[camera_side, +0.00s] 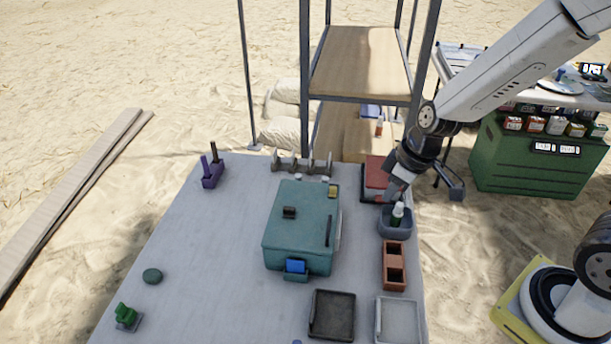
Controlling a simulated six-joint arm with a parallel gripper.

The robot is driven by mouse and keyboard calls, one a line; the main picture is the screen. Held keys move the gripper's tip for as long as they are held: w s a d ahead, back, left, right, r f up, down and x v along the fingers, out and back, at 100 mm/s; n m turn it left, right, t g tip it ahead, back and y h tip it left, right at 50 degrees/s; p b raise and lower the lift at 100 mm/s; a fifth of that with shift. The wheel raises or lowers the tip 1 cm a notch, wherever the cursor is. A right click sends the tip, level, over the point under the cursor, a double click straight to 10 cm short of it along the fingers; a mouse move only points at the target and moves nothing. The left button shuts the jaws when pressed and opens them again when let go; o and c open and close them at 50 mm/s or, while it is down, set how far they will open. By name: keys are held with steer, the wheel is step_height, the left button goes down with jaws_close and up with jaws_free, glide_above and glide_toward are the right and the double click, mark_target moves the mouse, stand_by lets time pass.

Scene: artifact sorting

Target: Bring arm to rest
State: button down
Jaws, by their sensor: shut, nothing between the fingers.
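My gripper (397,190) is shut and empty. It points down at the right edge of the grey table (190,260), close to a red-topped box (375,178) and just above a blue-grey bin (396,224). A green bottle with a white cap (397,213) stands in that bin, right by the fingertips. Whether the fingers touch the bottle or the box, I cannot tell. My arm reaches in from the upper right.
A teal box (293,230) stands mid-table. A brown divided tray (394,266), a black tray (332,315) and a grey tray (397,320) lie at the front right. A purple holder (212,172) is at the back left. Shelves (357,62) rise behind. The table's left middle is clear.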

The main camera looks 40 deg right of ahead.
steer(key=s+d+m+h, duration=0.1)
steer(key=s+d+m, duration=0.1)
steer(key=s+m, duration=0.2)
steer(key=shift+s+d+r+m+h, duration=0.3)
steer(key=shift+s+h, duration=0.1)
steer(key=shift+s, duration=0.45)
steer(key=shift+w+a, duration=0.1)
steer(key=shift+w, duration=0.05)
stand_by(0.7)
